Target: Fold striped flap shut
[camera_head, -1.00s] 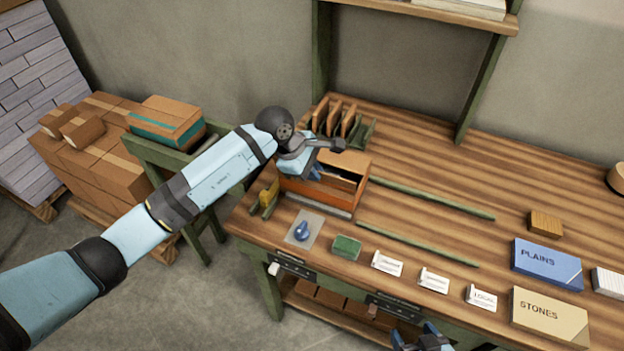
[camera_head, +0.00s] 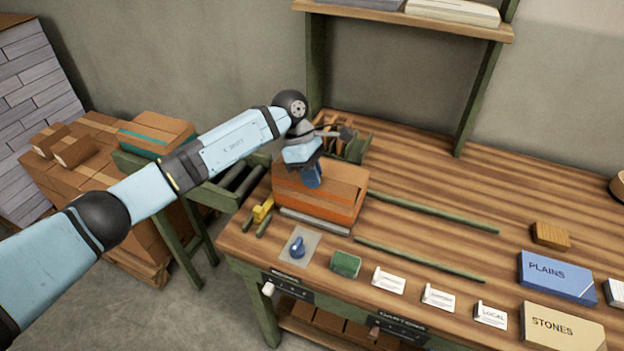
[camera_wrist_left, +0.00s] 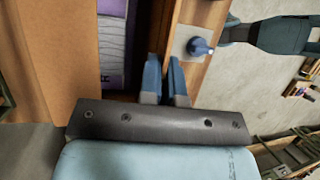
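A brown cardboard box with an orange band (camera_head: 318,208) stands on the left part of the workbench. In the head view brown cardboard (camera_head: 345,178) covers much of its top. In the left wrist view a broad brown flap (camera_wrist_left: 72,50) shows, and purple and grey contents (camera_wrist_left: 112,45) are visible beside it, so part of the box is open. I cannot make out which flap bears stripes. My left gripper (camera_head: 312,180) points down over the box top; its blue fingers (camera_wrist_left: 165,80) are close together, with nothing visible between them. My right gripper is out of view.
A blue stamp (camera_head: 297,247) on a grey pad, a green block (camera_head: 345,264) and several white cards lie along the front edge. A rack (camera_head: 345,140) stands behind the box. Green rails (camera_head: 430,213) cross the bench. The PLAINS box (camera_head: 555,275) and STONES box (camera_head: 550,328) are at right.

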